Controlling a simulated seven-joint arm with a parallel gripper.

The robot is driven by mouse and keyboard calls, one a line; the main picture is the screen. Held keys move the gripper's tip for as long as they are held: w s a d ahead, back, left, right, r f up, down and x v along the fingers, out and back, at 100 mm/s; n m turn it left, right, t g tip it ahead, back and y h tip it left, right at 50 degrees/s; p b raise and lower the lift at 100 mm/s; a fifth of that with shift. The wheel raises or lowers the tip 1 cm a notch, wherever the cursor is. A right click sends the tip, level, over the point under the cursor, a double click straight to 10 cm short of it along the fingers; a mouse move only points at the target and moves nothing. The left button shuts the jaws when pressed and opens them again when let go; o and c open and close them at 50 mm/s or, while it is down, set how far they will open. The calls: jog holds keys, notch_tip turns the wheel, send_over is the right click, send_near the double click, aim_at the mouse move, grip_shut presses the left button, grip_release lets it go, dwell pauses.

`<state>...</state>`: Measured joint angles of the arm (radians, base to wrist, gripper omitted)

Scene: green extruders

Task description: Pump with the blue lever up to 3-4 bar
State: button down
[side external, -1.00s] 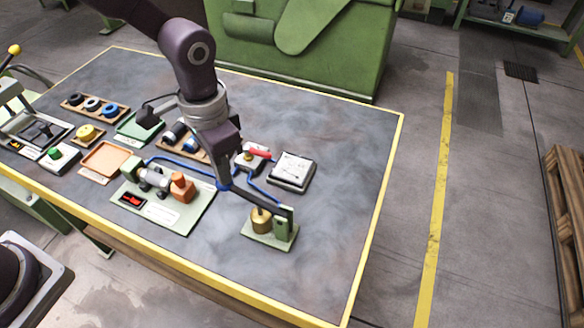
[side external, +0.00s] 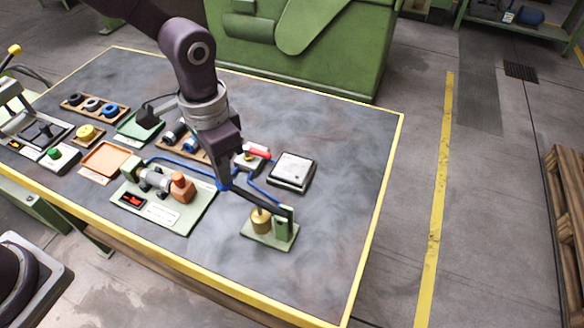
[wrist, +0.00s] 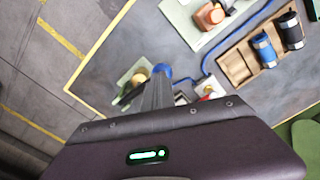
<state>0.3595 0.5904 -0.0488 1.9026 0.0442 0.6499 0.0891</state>
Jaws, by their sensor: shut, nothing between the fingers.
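The hand pump stands near the front right of the bench, with a pale green base (side external: 270,234) and a brass cylinder (side external: 261,221). Its dark lever (side external: 258,201) runs left from the upright to a blue end (side external: 224,186). My gripper (side external: 226,176) is shut and sits right at the blue end; I cannot tell whether it touches. In the wrist view the blue end (wrist: 162,71) shows just past my fingertips, with the brass cylinder (wrist: 140,76) beyond. A small red display (side external: 131,199) sits on the green test plate (side external: 175,216); its digits are too small to read.
A blue hose (side external: 180,161) crosses the bench close to my gripper. A red-handled valve (side external: 257,151) and a square white-topped unit (side external: 292,171) stand behind the pump. An orange tray (side external: 105,158) lies at left. The right bench surface is clear.

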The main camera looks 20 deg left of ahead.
aim_at(227, 187)
dwell(0.4)
notch_tip(227, 187, down, 5)
jog(key=shift+f, duration=0.1)
jog(key=shift+r, duration=2.7)
notch_tip(227, 187, up, 5)
jog(key=shift+f, duration=0.1)
dwell(0.4)
